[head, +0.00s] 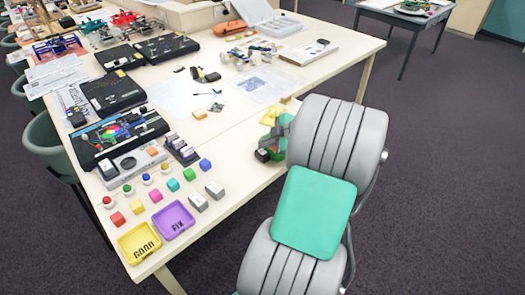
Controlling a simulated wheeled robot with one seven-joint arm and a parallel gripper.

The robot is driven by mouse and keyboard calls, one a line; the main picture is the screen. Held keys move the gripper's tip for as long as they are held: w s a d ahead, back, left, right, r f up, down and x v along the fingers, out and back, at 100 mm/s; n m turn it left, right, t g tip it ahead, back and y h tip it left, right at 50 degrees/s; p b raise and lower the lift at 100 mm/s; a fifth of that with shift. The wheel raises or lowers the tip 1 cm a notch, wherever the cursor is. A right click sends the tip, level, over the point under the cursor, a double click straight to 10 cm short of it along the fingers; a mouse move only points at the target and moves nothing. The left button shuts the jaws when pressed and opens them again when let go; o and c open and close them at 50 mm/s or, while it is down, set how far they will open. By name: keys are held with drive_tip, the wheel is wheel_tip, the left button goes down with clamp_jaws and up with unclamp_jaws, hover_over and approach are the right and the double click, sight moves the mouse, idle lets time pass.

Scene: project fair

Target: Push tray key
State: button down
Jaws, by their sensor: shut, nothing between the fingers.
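Small coloured blocks (173,184), round knobs and grey labelled blocks stand between the panel and the trays. Dark cases (112,92) line the left side. Papers (190,95) lie mid-table. The table in front of my gripper is mostly clear.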

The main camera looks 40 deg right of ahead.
sight(266, 152)
drive_tip(key=shift+f, duration=0.1)
drive_tip(key=shift+f+b, duration=0.4)
drive_tip(key=shift+b, duration=0.4)
drive_tip(key=shift+f, duration=0.1)
idle(0.3)
drive_tip(key=shift+r, duration=0.6)
wheel_tip(266, 152, up, 6)
drive_tip(key=p, duration=0.2)
idle(0.4)
